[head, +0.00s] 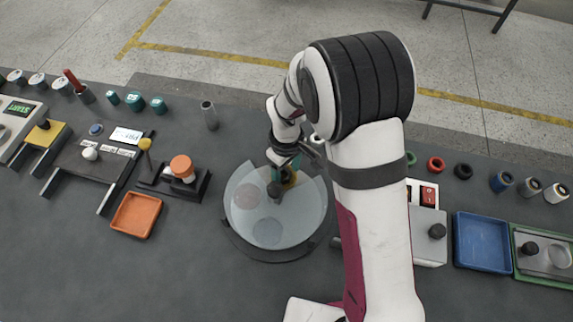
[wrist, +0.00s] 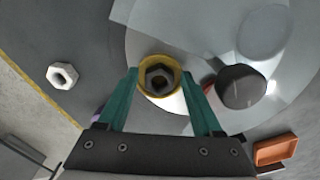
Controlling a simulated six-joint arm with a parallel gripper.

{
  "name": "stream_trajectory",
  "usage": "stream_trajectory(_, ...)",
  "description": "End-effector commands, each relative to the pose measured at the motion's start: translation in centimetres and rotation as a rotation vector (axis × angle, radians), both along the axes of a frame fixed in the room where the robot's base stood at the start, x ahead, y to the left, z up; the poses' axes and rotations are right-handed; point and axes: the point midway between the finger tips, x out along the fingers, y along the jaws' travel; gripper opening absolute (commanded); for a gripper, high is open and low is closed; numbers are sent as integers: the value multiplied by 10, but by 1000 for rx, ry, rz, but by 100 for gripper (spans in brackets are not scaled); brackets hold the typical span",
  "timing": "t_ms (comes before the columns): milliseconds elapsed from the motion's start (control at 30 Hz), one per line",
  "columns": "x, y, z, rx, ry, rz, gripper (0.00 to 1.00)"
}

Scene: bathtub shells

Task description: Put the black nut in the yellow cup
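The yellow cup (wrist: 144,88) shows from above in the wrist view, between my fingers. The black nut (wrist: 159,76) is seen inside the ring of its rim; its exact depth in the cup is unclear. My gripper (wrist: 160,72) has its two teal fingers spread, one on each side of the cup, with a gap wider than the nut. Whether the fingertips touch the cup's outside is hard to tell. In the head view my gripper (head: 281,172) is over the far part of the pale round plate, with a sliver of the yellow cup (head: 291,178) beside it; the nut is hidden there.
The pale see-through plate (head: 300,215) carries a black knob (head: 274,190), close to my gripper. A white nut (wrist: 62,75) lies off the plate. An orange tray (head: 136,215) lies left, a blue tray (head: 482,242) right. The table front left is clear.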

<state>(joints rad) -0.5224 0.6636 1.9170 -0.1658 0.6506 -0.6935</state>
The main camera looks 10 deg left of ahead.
Motion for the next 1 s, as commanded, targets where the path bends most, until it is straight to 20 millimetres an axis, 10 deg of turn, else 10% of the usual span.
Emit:
stream_trajectory(400,1,1,108,3,-5,1,76)
stream_trajectory(700,-1,-3,130,2,-1,-14,76)
stream_trajectory(833,-28,-53,163,24,13,-312,76)
stream_trajectory(1000,-126,-135,196,75,73,-1019,76)
